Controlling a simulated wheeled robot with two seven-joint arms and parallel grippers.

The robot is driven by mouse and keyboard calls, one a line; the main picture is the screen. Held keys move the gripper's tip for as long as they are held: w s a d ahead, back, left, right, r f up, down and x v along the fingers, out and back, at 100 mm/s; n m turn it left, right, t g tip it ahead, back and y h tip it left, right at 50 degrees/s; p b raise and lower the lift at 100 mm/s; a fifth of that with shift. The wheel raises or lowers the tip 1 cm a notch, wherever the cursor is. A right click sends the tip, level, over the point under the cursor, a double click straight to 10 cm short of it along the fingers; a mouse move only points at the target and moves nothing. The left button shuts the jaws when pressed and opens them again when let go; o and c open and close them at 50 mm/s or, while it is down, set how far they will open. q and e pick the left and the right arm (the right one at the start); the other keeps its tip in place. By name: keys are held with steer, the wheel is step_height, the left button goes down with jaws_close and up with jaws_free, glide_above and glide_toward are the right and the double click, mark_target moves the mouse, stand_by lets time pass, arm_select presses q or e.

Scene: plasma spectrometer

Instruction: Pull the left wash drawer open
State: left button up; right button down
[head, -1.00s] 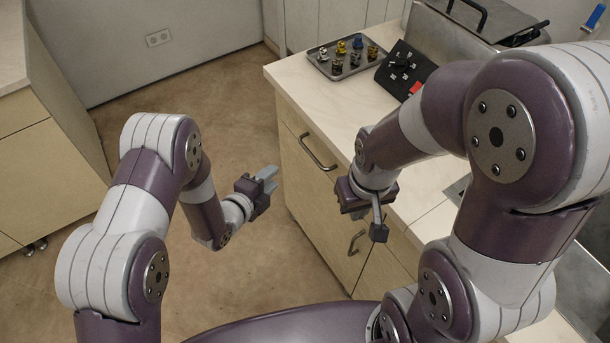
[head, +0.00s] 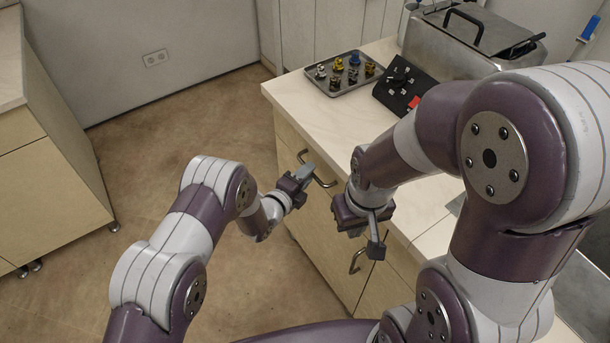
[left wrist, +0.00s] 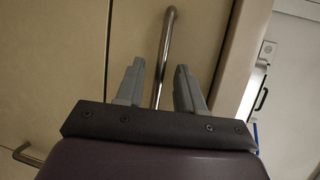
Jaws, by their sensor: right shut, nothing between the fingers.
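The left wash drawer (head: 288,152) is a pale wood front under the counter, flush with the cabinet, with a curved metal handle (head: 322,180). My left gripper (head: 305,172) is at this handle and partly covers it. In the left wrist view the handle bar (left wrist: 167,38) runs between the two spread fingers of my left gripper (left wrist: 158,78), with a gap on both sides. Whether the fingertips reach past the bar is unclear. My right gripper (head: 376,248) is shut and empty, pointing down beside the counter front.
A second handle (head: 357,262) sits on the cabinet front further right. The counter (head: 300,92) holds a tray of small coloured parts (head: 335,88), a black control panel (head: 402,82) and a metal bath (head: 470,45). The floor (head: 170,130) left of the cabinet is clear.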

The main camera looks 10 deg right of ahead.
arm_select(q)
jaws_close()
stand_by(1.3)
